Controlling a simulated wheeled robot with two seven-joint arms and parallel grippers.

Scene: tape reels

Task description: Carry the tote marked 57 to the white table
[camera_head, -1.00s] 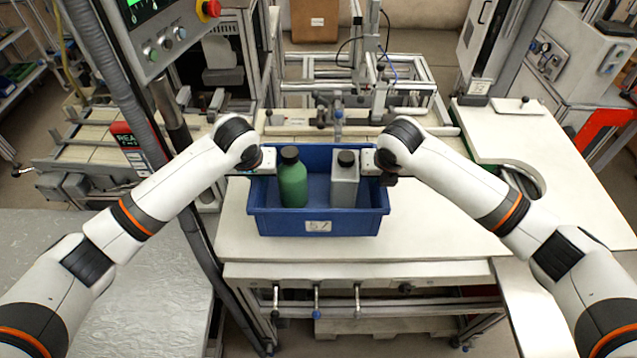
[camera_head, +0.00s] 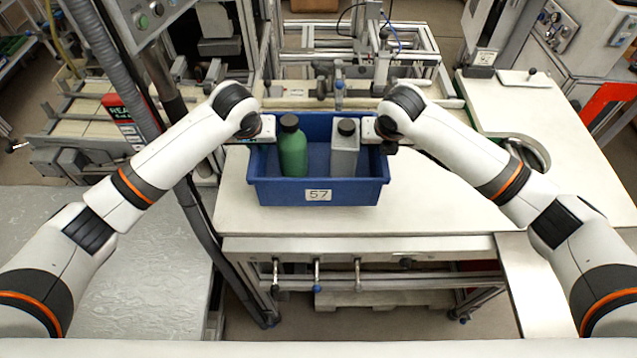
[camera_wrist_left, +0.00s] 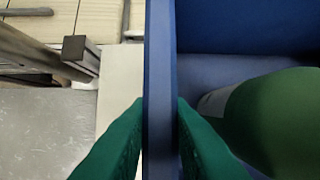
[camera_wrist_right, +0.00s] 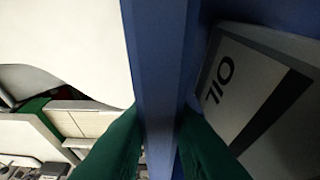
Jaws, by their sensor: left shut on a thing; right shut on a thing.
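The blue tote (camera_head: 275,192) is in the middle of the head view, with a label reading 57 on its front wall. It is level over the white table (camera_head: 440,190); I cannot tell whether it touches the top. It holds a green bottle (camera_head: 292,152) and a grey bottle (camera_head: 344,158), both upright with black caps. My left gripper (camera_head: 264,130) is shut on the tote's left wall, and the left wrist view shows the wall (camera_wrist_left: 160,90) between green fingers. My right gripper (camera_head: 376,130) is shut on the right wall (camera_wrist_right: 160,70).
A grey-topped table (camera_head: 140,235) stands at the left, with a dark upright post (camera_head: 195,215) between it and the white table. A metal frame fixture (camera_head: 340,70) stands behind the tote. The white surface right of the tote is largely clear.

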